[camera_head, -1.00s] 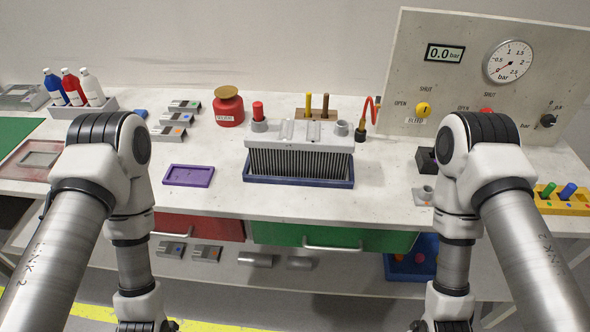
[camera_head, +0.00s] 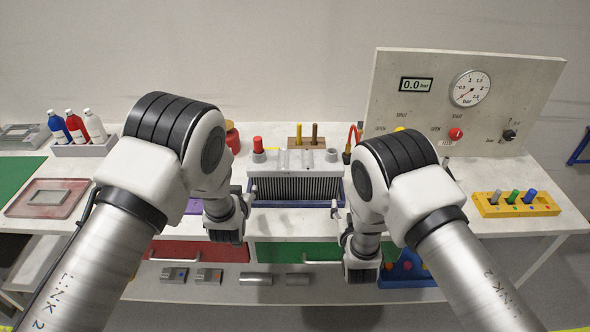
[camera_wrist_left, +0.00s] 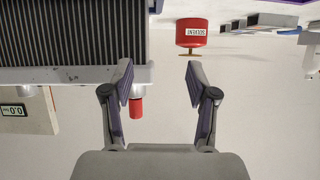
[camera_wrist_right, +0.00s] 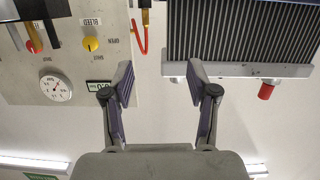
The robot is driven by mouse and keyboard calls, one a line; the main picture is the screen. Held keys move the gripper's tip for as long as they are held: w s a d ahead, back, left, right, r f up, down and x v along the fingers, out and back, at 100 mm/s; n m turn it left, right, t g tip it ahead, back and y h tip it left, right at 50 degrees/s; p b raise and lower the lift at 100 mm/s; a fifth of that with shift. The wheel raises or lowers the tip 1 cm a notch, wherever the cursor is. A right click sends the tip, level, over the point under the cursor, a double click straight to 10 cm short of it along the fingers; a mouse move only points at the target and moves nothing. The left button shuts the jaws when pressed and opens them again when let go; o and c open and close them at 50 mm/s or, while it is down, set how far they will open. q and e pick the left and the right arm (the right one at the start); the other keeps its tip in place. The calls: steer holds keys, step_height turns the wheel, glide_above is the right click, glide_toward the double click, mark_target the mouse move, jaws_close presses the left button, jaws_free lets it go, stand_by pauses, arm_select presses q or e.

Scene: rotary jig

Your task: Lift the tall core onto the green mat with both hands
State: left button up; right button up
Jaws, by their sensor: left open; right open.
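The tall core (camera_head: 297,188), a finned block with a grey top tank and a red cap, stands upright in a blue tray (camera_head: 292,204) mid-bench. The green mat (camera_head: 18,172) lies at the bench's far left. My left gripper (camera_head: 246,198) is open and empty, just left of the core; in the left wrist view (camera_wrist_left: 160,80) the core (camera_wrist_left: 70,35) fills the upper left. My right gripper (camera_head: 337,208) is open and empty by the core's right end; in the right wrist view (camera_wrist_right: 160,78) the core (camera_wrist_right: 240,35) is at upper right. Neither visibly grips it.
A red solvent can (camera_wrist_left: 191,33) stands near the left gripper. A purple tray (camera_head: 193,206) is partly behind my left arm. A red-rimmed tray (camera_head: 47,197) lies before the mat. The gauge panel (camera_head: 450,105) and a yellow peg holder (camera_head: 515,205) are at right.

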steer(key=t, duration=0.2)
glide_toward(335, 159)
arm_select(q)
steer(key=shift+t, duration=0.9)
steer(key=w+d+r, duration=0.1)
steer(key=r, duration=0.1)
steer(key=w+d+r, duration=0.1)
steer(key=r, duration=0.1)
steer(key=w+d+r, duration=0.1)
steer(key=w+r, duration=0.1)
steer(key=shift+d+r, duration=0.3)
steer(key=shift+r, duration=0.1)
arm_select(e)
steer(key=shift+s+a, duration=0.2)
steer(key=shift+a, duration=0.05)
arm_select(q)
steer(key=shift+w+f, duration=0.15)
steer(key=shift+w, duration=0.2)
steer(key=x, duration=0.7)
steer(key=shift+w+f, duration=0.1)
arm_select(e)
steer(key=w, duration=1.2)
steer(key=shift+w, duration=0.1)
arm_select(q)
jaws_close()
arm_select(e)
steer(key=shift+d, duration=0.15)
jaws_close()
steer(key=shift+d, duration=0.1)
